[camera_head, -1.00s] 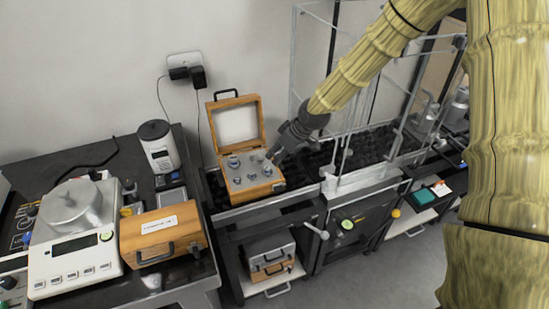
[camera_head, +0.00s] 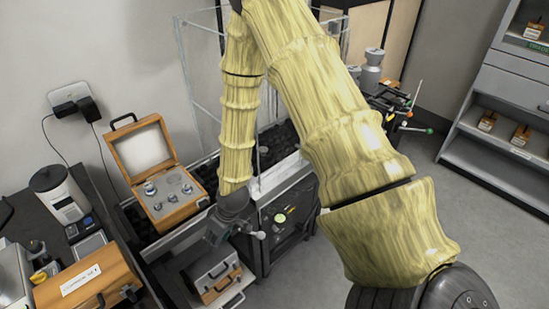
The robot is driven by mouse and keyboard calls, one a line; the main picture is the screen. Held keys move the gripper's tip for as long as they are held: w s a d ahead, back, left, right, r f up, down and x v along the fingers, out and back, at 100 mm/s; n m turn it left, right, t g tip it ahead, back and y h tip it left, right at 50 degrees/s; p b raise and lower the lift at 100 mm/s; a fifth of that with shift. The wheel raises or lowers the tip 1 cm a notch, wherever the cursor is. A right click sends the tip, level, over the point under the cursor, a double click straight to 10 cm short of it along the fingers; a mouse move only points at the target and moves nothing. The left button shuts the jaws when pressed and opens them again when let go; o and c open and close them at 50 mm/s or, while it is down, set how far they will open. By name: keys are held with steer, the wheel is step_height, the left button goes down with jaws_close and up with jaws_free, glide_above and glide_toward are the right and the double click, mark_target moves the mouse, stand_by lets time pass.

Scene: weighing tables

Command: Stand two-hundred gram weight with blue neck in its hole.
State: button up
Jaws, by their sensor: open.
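The open wooden weight box (camera_head: 178,214) stands at the left of centre, its lid raised at the back. Several metal weights stand in its grey insert, among them a weight at the left (camera_head: 150,188), one at the front (camera_head: 157,206) and one at the right (camera_head: 187,189). They are too small for me to tell which one has a blue neck. My gripper (camera_head: 217,232) is open, pointing down to the right of and in front of the box, apart from it. Its fingertips are small and dark, and I see nothing held between them.
A closed wooden case (camera_head: 85,285) with a white label lies on the left table beside a balance (camera_head: 12,275). A white-and-black canister (camera_head: 62,195) stands behind. Cases (camera_head: 212,268) sit on a shelf below my gripper. A clear-walled enclosure (camera_head: 200,90) is behind my arm.

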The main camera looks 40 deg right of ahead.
steer(key=s+f+m+g+h, duration=0.1)
steer(key=s+f, duration=0.2)
steer(key=s, duration=0.6)
steer(key=s+f+m+h, duration=0.1)
steer(key=s+f, duration=0.3)
steer(key=s, duration=0.5)
steer(key=s+d+f+m+g+h, duration=0.1)
steer(key=s+f, duration=0.3)
steer(key=s, duration=0.5)
steer(key=shift+m+g, duration=0.3)
steer(key=shift+m, duration=0.2)
